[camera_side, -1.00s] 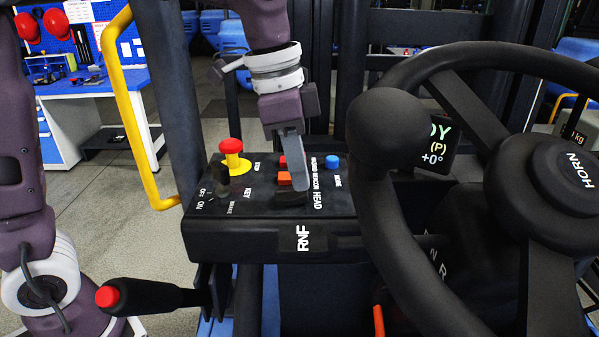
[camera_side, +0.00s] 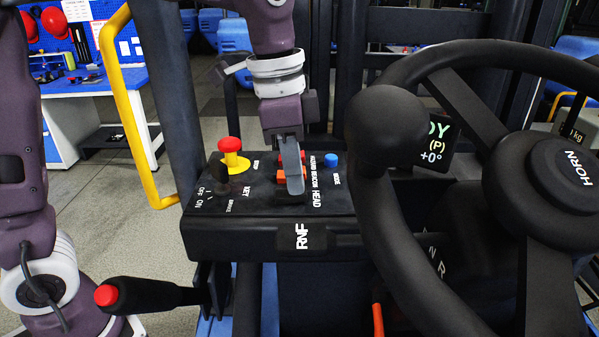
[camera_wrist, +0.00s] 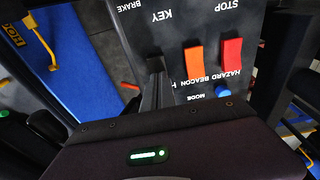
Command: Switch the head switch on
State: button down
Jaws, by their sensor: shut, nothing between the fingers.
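The black control panel (camera_side: 240,225) carries the switches, with a HEAD label (camera_side: 316,198) near its front right. My gripper (camera_side: 295,190) is shut and empty, its fingertips pointing down at the panel just left of that label. The black head switch is mostly hidden behind the fingertips in the side view, so I cannot tell its position or whether they touch it. In the wrist view my dark fingers (camera_wrist: 156,85) reach down left of the orange beacon switch (camera_wrist: 194,62), where the head switch is hard to make out.
The red hazard switch (camera_wrist: 230,52) and blue mode button (camera_wrist: 222,91) are close by. A red-topped stop button (camera_side: 232,150) and key switch stand at the panel's left. The steering wheel knob (camera_side: 385,122) is close on the right; a yellow rail (camera_side: 125,100) stands left.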

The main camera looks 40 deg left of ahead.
aim_at(281, 193)
jog(key=shift+s+a+r, duration=0.1)
jog(key=shift+s+a, duration=0.15)
notch_tip(281, 193, up, 14)
jog(key=s+a, duration=0.2)
dwell(0.4)
jog(key=shift+w+d+t+h, duration=0.3)
jog(key=shift+w+d, duration=0.2)
jog(key=shift+d, duration=0.05)
